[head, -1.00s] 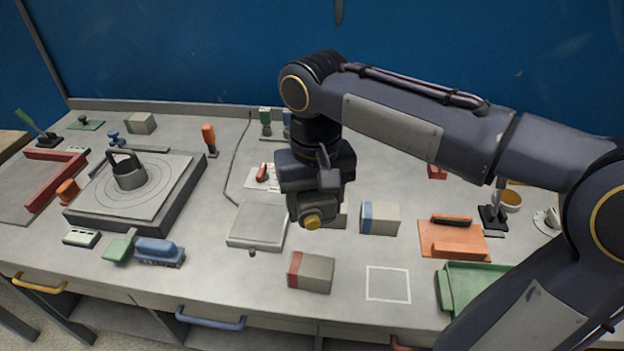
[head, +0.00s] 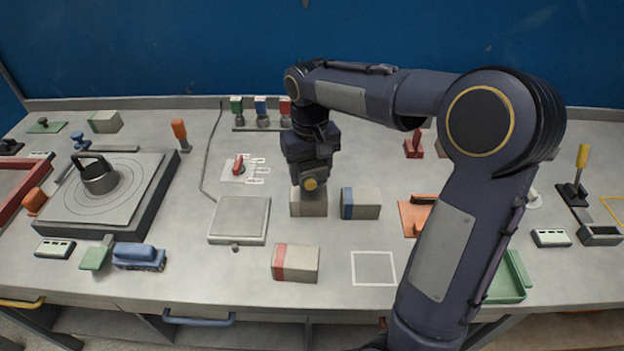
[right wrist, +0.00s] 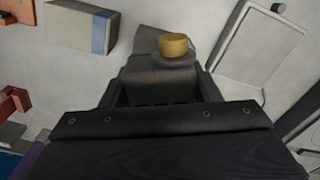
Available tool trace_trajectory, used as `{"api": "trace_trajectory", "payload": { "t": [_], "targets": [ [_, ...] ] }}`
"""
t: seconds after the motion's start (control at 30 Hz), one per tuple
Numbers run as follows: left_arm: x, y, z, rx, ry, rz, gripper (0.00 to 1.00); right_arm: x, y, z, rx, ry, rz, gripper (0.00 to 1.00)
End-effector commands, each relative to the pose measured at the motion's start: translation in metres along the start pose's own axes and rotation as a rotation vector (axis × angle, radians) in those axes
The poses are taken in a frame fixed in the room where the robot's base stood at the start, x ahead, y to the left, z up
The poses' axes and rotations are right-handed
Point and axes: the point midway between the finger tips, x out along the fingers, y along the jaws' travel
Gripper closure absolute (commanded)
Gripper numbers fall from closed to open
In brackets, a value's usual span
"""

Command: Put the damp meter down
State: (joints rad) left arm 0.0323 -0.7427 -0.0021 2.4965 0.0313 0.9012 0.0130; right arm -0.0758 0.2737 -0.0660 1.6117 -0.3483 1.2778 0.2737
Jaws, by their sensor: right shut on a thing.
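My right gripper (head: 308,160) is shut on the damp meter (head: 312,181), a dark grey body with a round yellow end pointing down. In the head view the meter overlaps a plain grey block (head: 308,204) on the bench; whether they touch I cannot tell. In the right wrist view the meter's body (right wrist: 160,76) sits between the jaws, with its yellow end (right wrist: 173,44) in front of that block. A white square outline (head: 373,268) on the bench is empty. My left gripper is not in view.
A blue-ended block (head: 361,204) stands right of the held meter and a red-ended block (head: 296,263) in front. A flat grey plate (head: 239,219) lies to the left. An orange holder (head: 413,217) and a green tray (head: 513,279) are partly behind my arm.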

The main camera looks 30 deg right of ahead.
Motion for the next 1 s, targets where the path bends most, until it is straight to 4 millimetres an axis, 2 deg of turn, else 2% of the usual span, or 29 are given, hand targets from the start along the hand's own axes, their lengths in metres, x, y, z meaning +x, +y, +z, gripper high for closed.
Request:
{"api": "trace_trajectory", "payload": {
  "t": [0.17, 0.37, 0.8, 0.83, 0.97, 1.0],
  "targets": [
    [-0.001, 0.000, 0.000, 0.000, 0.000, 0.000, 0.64, 0.013, 0.007, -0.008, 0.004, -0.001, 0.000, 0.78],
    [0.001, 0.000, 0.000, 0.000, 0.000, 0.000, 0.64, 0.040, 0.007, -0.008, 0.002, -0.002, 0.000, 0.78],
    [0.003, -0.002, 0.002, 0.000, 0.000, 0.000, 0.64, 0.047, 0.006, -0.008, 0.001, 0.001, -0.001, 0.78],
    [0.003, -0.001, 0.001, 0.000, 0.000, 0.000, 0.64, 0.046, 0.006, -0.008, 0.001, 0.000, 0.000, 0.40],
    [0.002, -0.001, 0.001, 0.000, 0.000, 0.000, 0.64, 0.046, 0.006, -0.008, 0.001, -0.001, 0.000, 0.23],
    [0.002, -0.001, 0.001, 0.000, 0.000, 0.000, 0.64, 0.046, 0.006, -0.008, 0.001, -0.001, 0.000, 0.22]
  ]
}}
